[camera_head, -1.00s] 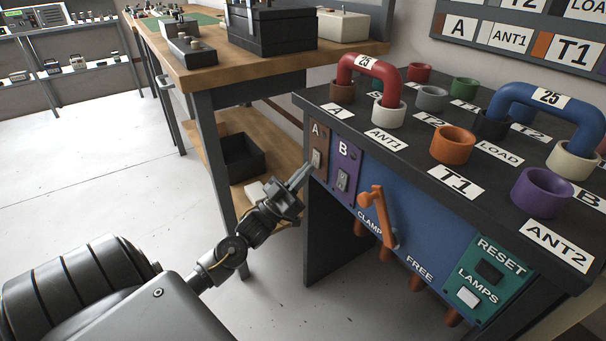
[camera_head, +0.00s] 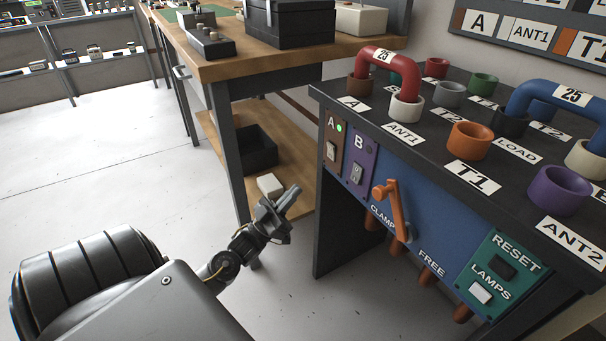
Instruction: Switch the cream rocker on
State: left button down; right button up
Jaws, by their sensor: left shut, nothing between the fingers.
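The dark rack's blue front has a brown plate (camera_head: 333,131) marked A at its left end. My left gripper (camera_head: 292,196) is shut and empty, below and left of plate A, clear of the rack front. My right gripper is not in view.
An orange lever (camera_head: 392,208) juts from the front between CLAMP and FREE. A green plate (camera_head: 508,251) holds RESET and LAMPS buttons. Red and blue U-links (camera_head: 392,66) stand on top. A wooden bench (camera_head: 237,68) stands at left; floor between is open.

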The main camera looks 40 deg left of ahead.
pick_arm(q)
jog(key=shift+v, duration=1.5)
jog(key=shift+w+f, duration=0.15)
